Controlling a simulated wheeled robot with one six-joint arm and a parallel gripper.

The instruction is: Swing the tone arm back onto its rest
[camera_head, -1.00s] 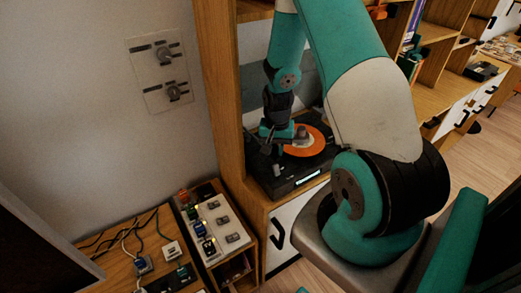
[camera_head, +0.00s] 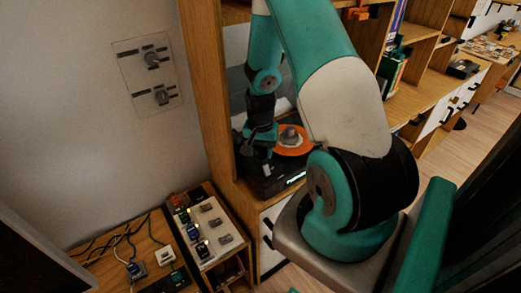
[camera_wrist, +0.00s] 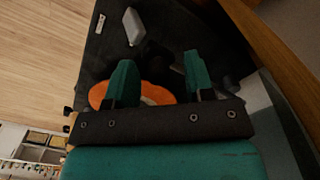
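The black turntable (camera_head: 268,182) sits in a wooden shelf niche with an orange record (camera_head: 292,148) on it. The record also shows in the wrist view (camera_wrist: 155,94), partly behind my fingers. A grey knob-like piece (camera_head: 289,135) stands over the record in the head view. I cannot clearly make out the tone arm or its rest; dark shapes near the fingers blend into the black deck. My gripper (camera_head: 260,150) is low over the turntable, left of the record. In the wrist view its two green fingers (camera_wrist: 159,77) are apart, with nothing clearly held between them.
The niche's wooden side panel (camera_head: 205,90) stands close left of my gripper. A grey block (camera_wrist: 133,26) lies on the dark surface in the wrist view. A console with switches (camera_head: 207,228) and a cabled wooden table (camera_head: 110,262) are at lower left.

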